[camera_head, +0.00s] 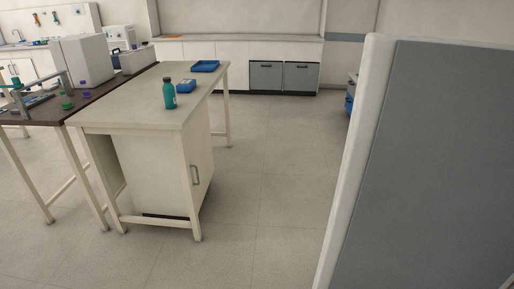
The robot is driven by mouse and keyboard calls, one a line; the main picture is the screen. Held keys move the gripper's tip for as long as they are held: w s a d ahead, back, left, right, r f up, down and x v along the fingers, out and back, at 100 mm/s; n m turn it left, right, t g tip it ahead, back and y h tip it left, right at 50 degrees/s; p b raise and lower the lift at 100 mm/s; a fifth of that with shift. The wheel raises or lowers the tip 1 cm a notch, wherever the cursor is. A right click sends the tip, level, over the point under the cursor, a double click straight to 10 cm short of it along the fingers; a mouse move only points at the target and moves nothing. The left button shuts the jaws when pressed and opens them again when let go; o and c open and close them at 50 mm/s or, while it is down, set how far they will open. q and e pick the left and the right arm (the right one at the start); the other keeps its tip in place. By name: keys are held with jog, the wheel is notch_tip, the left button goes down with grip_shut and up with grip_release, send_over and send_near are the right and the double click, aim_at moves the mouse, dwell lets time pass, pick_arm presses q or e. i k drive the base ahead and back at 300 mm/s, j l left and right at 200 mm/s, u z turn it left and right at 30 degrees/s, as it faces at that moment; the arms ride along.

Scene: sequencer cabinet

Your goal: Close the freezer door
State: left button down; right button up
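A large upright panel with a white edge and a grey face (435,165) fills the right side of the head view. It looks like the freezer door, seen from close by, with its top near the upper right and its lower end cut off by the frame. The freezer body, the hinge and any handle are not visible, so I cannot tell how far the door stands open. Neither of my grippers shows in this view.
A light workbench (130,108) with a cabinet below stands at the left, holding a teal bottle (169,94) and a blue tray (205,66). A dark-topped table (95,98) with lab equipment adjoins it. Open floor (270,190) lies between bench and panel. Counters line the back wall.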

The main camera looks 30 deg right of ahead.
aim_at(423, 198)
jog(key=i+j+z, duration=0.1)
jog(key=i, duration=0.35)
jog(key=i+j+z, duration=0.1)
jog(key=i+j, duration=0.2)
jog(key=i+j+z, duration=0.1)
jog(key=i, duration=0.45)
jog(key=i+z, duration=0.15)
jog(key=z, duration=0.25)
jog(key=i+z, duration=0.15)
jog(key=z, duration=0.25)
jog(key=i+j+z, duration=0.15)
jog(key=z, duration=0.3)
jog(key=i+j+z, duration=0.1)
jog(key=z, duration=0.3)
jog(key=i+j+z, duration=0.1)
jog(key=j+z, duration=0.15)
jog(key=z, duration=0.15)
jog(key=i+j+z, duration=0.1)
jog(key=z, duration=0.3)
jog(key=i+j+z, duration=0.2)
jog(key=z, duration=0.2)
jog(key=i+j+z, duration=0.15)
jog(key=z, duration=0.25)
jog(key=i+j+z, duration=0.1)
jog(key=j+z, duration=0.5)
jog(key=z, duration=0.2)
